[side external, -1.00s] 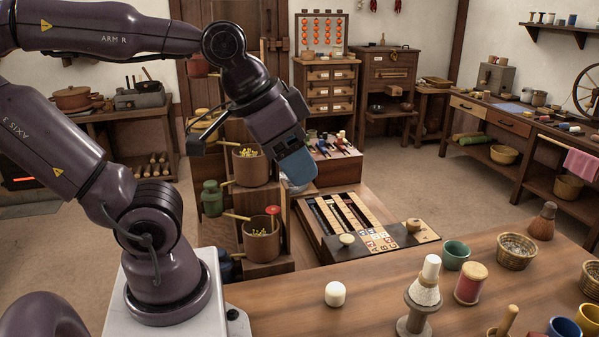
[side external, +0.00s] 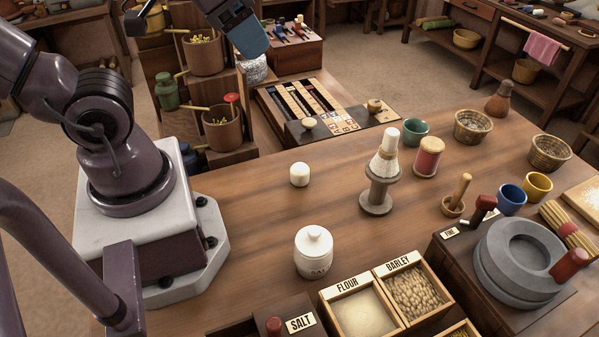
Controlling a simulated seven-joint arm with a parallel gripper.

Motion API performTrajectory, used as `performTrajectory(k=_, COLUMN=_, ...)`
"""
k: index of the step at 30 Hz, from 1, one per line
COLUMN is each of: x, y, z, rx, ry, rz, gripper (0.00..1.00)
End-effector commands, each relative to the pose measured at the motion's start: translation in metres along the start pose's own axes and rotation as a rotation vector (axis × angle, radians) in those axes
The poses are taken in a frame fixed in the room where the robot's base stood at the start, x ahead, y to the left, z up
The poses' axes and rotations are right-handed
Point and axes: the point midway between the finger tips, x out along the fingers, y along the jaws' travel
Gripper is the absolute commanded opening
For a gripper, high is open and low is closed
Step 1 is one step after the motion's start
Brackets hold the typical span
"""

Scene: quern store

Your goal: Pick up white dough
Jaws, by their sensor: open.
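A small white rounded lump (side external: 300,174), which looks like the white dough, sits alone on the wooden table, left of a spool stand with a white cone. My gripper (side external: 250,42) shows at the top of the side external view, with a blue fingertip pointing down. It is open and empty, well behind and above the lump, near the stepped shelf with pots. Only one finger shows clearly; the other is hidden, and the upper arm is cut off by the frame.
A white lidded jar (side external: 314,252) stands in front of the lump. The spool stand (side external: 382,175), a red thread spool (side external: 428,158) and a green cup (side external: 415,132) are to the right. The table around the lump is clear.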

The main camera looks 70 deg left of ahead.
Motion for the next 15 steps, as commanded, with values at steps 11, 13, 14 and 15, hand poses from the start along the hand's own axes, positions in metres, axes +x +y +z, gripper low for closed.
performTrajectory(k=11, x=0.0, y=0.001, z=0.0, rx=0.005, ry=0.0, rz=0.003, gripper=0.71)
performTrajectory(k=13, x=0.002, y=0.007, z=0.001, rx=0.032, ry=-0.012, rz=0.017, gripper=0.71)
performTrajectory(k=14, x=0.006, y=0.011, z=0.002, rx=0.051, ry=-0.03, rz=0.028, gripper=0.71)
performTrajectory(k=15, x=0.013, y=0.017, z=0.004, rx=0.072, ry=-0.069, rz=0.047, gripper=0.71)
